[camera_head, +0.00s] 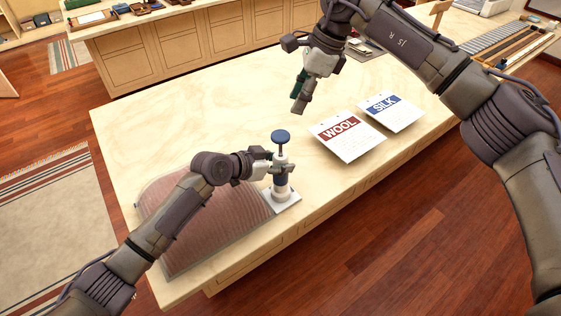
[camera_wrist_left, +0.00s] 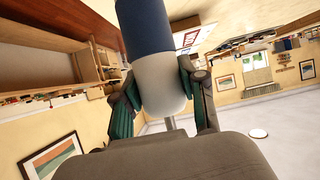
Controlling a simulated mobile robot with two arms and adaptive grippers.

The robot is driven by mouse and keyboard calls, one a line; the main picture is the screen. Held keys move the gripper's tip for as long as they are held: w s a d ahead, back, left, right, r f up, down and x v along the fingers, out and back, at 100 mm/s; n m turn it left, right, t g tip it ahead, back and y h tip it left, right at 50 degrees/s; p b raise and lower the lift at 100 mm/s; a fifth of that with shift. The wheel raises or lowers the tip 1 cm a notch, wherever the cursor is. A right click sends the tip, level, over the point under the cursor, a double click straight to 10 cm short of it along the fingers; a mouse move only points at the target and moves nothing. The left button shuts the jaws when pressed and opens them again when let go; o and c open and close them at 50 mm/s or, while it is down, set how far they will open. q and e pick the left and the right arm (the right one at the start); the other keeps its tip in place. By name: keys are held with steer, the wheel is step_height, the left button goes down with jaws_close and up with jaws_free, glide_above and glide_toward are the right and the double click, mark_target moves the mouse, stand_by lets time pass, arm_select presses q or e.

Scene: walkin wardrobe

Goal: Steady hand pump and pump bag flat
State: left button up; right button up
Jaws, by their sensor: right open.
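The hand pump (camera_head: 282,182) stands upright on a pale base plate (camera_head: 287,202) near the table's front edge, its blue knob (camera_head: 281,136) raised on a thin rod. My left gripper (camera_head: 274,167) is shut on the pump's white body. In the left wrist view, its fingers (camera_wrist_left: 165,100) lie on both sides of the pump (camera_wrist_left: 160,85). The pump bag (camera_head: 222,222), pinkish, ribbed and rounded on top, lies left of the pump, partly hidden by my left arm. My right gripper (camera_head: 300,98) is open and empty, above the table behind the pump.
A WOOL card (camera_head: 345,144) and a SILK card (camera_head: 392,113) lie right of the pump on the pale table (camera_head: 160,125). The table's back left is clear. A wooden counter (camera_head: 200,40) stands behind, and a striped rug (camera_head: 55,225) lies on the floor at left.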

arm_select(q)
jaws_close()
arm_select(e)
steer(key=c, duration=0.5)
steer(key=shift+a+n, duration=0.15)
steer(key=shift+n, duration=0.45)
steer(key=shift+c, duration=1)
steer(key=shift+s+a+f+n+t+h, duration=0.15)
steer(key=shift+n+t+h, duration=0.15)
steer(key=shift+n, duration=0.6)
jaws_close()
steer(key=shift+a+f+n+t+h, duration=0.6)
steer(key=shift+f+n, duration=0.4)
steer(key=shift+n, duration=1.65)
steer(key=shift+a+f+n+t+h, duration=0.4)
steer(key=shift+a+f+n+t, duration=0.45)
steer(key=shift+n, duration=1.85)
steer(key=shift+a+f+n+t+h, duration=0.25)
steer(key=shift+f+n+t+h, duration=0.65)
steer(key=shift+n, duration=1.75)
steer(key=shift+f+g+y, duration=0.3)
steer(key=shift+g+y, duration=0.05)
steer(key=shift+y, duration=0.05)
